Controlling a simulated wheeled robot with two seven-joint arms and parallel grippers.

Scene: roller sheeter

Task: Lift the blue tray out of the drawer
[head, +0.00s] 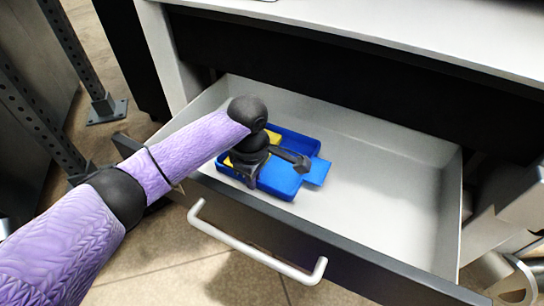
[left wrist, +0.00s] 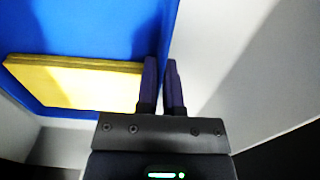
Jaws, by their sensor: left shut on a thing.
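The blue tray (head: 283,182) is inside the open drawer, toward its left end. A flat lighter blue piece (head: 318,172) shows at its right end. A yellow block (head: 273,137) lies in the tray, partly hidden by my arm; the left wrist view shows the yellow block (left wrist: 75,82) and the blue tray (left wrist: 95,28) from above. My left gripper (head: 248,184) is over the tray's front side. In the left wrist view its fingers (left wrist: 160,82) are close together on the tray's edge. I cannot tell whether the tray touches the drawer floor. My right gripper is out of view.
The drawer (head: 385,190) is pulled out, and its right half is empty. Its white handle (head: 255,246) is on the front. A pale worktop (head: 400,30) overhangs the drawer's back. Perforated metal posts (head: 75,50) stand at the left.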

